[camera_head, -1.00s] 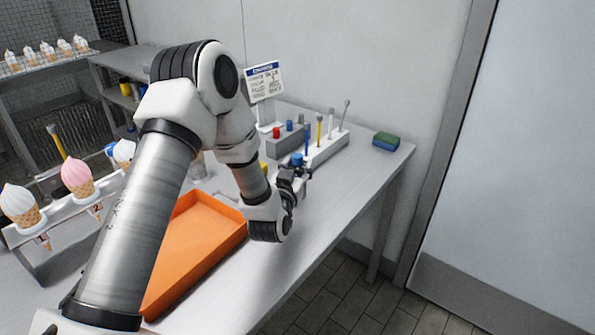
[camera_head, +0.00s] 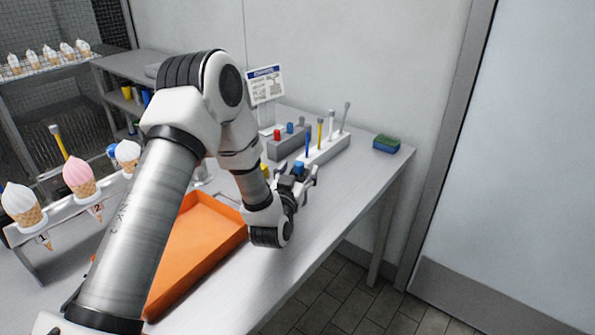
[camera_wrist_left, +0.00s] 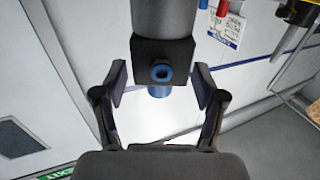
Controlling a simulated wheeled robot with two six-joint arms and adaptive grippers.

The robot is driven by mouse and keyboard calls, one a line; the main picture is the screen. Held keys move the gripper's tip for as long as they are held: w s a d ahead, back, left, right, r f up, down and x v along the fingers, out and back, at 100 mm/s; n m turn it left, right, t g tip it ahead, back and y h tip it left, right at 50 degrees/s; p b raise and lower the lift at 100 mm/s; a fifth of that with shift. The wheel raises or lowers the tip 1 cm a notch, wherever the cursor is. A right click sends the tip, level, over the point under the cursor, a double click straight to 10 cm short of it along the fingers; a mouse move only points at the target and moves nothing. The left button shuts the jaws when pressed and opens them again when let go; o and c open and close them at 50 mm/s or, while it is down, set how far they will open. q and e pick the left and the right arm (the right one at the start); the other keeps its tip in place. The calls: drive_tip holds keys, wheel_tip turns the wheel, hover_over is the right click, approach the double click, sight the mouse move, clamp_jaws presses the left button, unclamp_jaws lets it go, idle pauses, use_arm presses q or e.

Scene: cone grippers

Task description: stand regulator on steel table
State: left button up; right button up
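The regulator shows in the left wrist view as a dark block (camera_wrist_left: 164,62) with a blue ring, a blue end piece and a thick grey cylinder. In the head view its blue top (camera_head: 298,168) rises between the fingers of my left gripper (camera_head: 303,180). That gripper, also in the left wrist view (camera_wrist_left: 160,85), is open, with one finger on each side of the block. Slim gaps seem to separate fingers and block. The steel table (camera_head: 330,205) lies under the gripper. The regulator's foot is hidden in the head view. My right gripper is out of view.
An orange tray (camera_head: 200,240) lies left of the gripper. Behind it stand a white rack (camera_head: 325,151) with upright tools and a grey block (camera_head: 285,146). A green and blue sponge (camera_head: 386,144) sits at the far right corner. Ice-cream cones (camera_head: 78,175) stand at left.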

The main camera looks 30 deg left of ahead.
use_arm(q)
drive_tip(key=shift+s+f, duration=0.2)
drive_tip(key=shift+f, duration=0.45)
drive_tip(key=shift+r+p, duration=0.4)
drive_tip(key=shift+d, duration=0.1)
drive_tip(key=b+v, duration=0.1)
drive_tip(key=v, duration=1)
drive_tip(key=shift+s+r, duration=0.2)
drive_tip(key=shift+r, duration=0.3)
